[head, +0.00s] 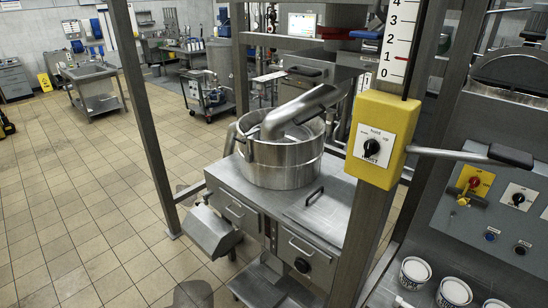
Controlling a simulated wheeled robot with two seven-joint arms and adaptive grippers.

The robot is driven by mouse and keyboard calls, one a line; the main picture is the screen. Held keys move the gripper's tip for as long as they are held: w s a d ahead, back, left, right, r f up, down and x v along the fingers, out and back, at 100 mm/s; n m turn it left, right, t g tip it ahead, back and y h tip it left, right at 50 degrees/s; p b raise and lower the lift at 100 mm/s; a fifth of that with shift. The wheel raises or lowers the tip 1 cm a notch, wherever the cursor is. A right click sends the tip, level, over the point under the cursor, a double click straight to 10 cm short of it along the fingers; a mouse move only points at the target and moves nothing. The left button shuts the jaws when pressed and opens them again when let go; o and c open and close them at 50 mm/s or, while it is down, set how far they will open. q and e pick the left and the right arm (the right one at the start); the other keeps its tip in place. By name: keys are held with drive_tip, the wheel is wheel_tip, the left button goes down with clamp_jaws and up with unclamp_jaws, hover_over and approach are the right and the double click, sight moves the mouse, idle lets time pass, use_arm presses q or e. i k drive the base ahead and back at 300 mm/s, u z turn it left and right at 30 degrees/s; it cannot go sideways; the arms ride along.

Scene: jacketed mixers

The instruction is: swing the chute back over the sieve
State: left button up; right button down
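A round steel pan that looks like the sieve (281,168) sits on top of a steel cabinet (318,211) in the middle of the head view. A thick bent steel tube, perhaps the chute (303,108), slopes from the upper right down to the pan, its lower end over the pan's opening. A curved handle-like bar shows at the pan's left rim. A separate steel trough (211,232) hangs tilted at the cabinet's left front; I cannot tell whether this is the chute. Neither of my grippers is in view.
A steel post (144,115) stands left of the cabinet. Another post carries a yellow knob box (381,138) and a black-gripped lever (460,153) reaching right. A control panel (496,210) and white tubs (454,292) are at right. Tiled floor is open at left.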

sight(301, 108)
drive_tip(key=u, duration=0.65)
drive_tip(key=i, duration=0.5)
drive_tip(key=u, duration=0.55)
